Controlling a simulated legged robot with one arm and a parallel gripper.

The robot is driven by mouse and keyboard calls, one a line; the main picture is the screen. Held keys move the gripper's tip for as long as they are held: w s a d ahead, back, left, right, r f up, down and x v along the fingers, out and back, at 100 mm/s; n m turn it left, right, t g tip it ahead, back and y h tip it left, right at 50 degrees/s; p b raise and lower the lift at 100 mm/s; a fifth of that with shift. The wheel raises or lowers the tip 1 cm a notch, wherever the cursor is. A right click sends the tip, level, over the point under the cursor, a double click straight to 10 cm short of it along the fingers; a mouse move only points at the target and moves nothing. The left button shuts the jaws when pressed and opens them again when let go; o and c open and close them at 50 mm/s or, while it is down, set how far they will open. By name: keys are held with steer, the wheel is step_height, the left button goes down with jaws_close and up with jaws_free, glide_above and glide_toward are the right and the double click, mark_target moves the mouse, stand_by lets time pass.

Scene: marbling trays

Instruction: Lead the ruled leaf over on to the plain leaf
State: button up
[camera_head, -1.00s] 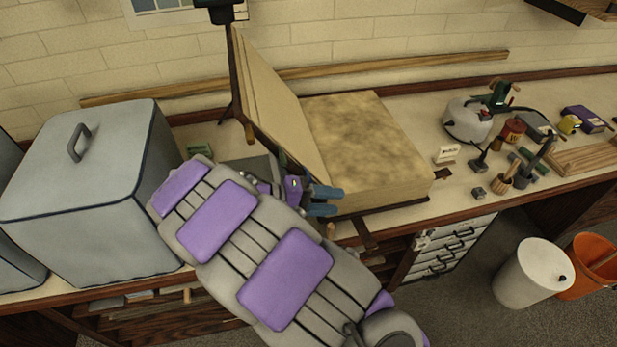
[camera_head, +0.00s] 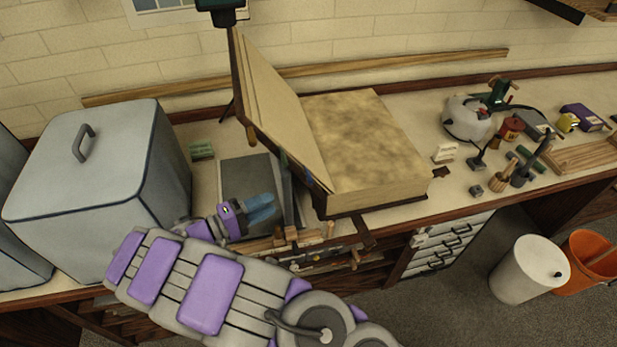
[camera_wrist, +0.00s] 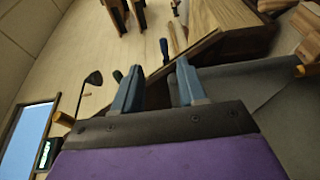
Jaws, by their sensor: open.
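A large thick book stands open on the bench in the head view. Its right-hand block (camera_head: 365,135) lies flat with a mottled tan top face. Its left-hand side (camera_head: 272,100), a cover with plain tan leaves, leans up steeply to the left. I cannot make out ruling on any leaf, so I cannot tell which is ruled or plain. My gripper (camera_head: 261,207), with blue fingers, is left of the book's near corner, apart from the leaves, over or near a dark grey slab (camera_head: 247,170). In the wrist view my gripper (camera_wrist: 158,88) has its fingers spread with nothing between them.
A grey covered box (camera_head: 85,190) stands left of my gripper. A lamp-like black stand (camera_head: 222,12) rises behind the book. A kettle-like pot (camera_head: 465,118), small tools and jars crowd the bench at right. A white bin (camera_head: 530,272) and orange bucket (camera_head: 592,262) stand on the floor.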

mark_target(310, 177)
steer(key=shift+t, duration=0.7)
steer(key=shift+w+a+f+b+x, duration=0.15)
steer(key=shift+f+x, duration=0.1)
steer(key=shift+x, duration=2.25)
steer(key=shift+w+a+f+b+x, duration=0.15)
steer(key=shift+f+x, duration=0.15)
steer(key=shift+x, duration=2.2)
steer(key=shift+w+a+f+x, duration=0.1)
steer(key=shift+w+f+x, duration=0.15)
steer(key=shift+x, duration=2.3)
steer(key=shift+s, duration=0.15)
steer(key=shift+d+y, duration=0.1)
steer(key=shift+y, duration=0.2)
jaws_close()
steer(key=shift+f, duration=0.1)
